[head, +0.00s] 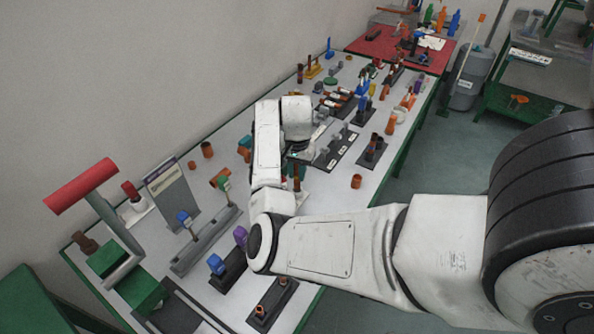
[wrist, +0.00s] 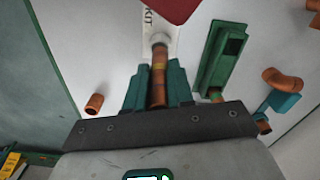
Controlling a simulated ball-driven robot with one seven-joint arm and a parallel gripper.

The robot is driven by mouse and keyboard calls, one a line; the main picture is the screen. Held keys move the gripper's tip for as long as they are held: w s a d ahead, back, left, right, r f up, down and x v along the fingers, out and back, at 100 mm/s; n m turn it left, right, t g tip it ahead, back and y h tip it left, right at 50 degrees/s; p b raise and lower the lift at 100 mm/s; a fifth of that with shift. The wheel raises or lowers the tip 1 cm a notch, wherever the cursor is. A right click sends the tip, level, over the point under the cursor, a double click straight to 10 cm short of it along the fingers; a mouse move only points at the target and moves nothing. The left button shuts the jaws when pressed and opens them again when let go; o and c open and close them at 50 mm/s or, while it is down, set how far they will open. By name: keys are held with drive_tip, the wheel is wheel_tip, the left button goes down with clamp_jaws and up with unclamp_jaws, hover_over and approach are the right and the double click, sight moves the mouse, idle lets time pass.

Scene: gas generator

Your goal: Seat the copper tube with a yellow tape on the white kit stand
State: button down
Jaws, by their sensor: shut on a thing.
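My gripper (wrist: 158,76) is shut on the copper tube (wrist: 157,92), which has a band of yellow tape around its middle. The green fingers stand on both sides of the tube. The white kit stand (wrist: 174,38), with "KIT" lettering, lies just beyond the tube in the wrist view. The tube's far end overlaps a round grey post on the stand; whether it is around the post or only in front of it, I cannot tell. In the head view my arm mostly hides the gripper and the tube.
A red part (wrist: 168,8) stands over the far end of the stand. A green holder (wrist: 221,58) is to the right, and a loose copper piece (wrist: 94,104) to the left. An orange-copper cup (head: 356,181) stands on the crowded white table near its right edge.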

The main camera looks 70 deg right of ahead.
sight(297, 180)
drive_tip(key=shift+f+b, duration=1)
drive_tip(key=shift+f, duration=1)
drive_tip(key=c, duration=0.9)
unclamp_jaws()
drive_tip(key=shift+r, duration=0.1)
wheel_tip(297, 180, up, 11)
drive_tip(key=shift+f+b, duration=0.2)
drive_tip(key=shift+b, duration=0.35)
drive_tip(key=shift+s, duration=0.1)
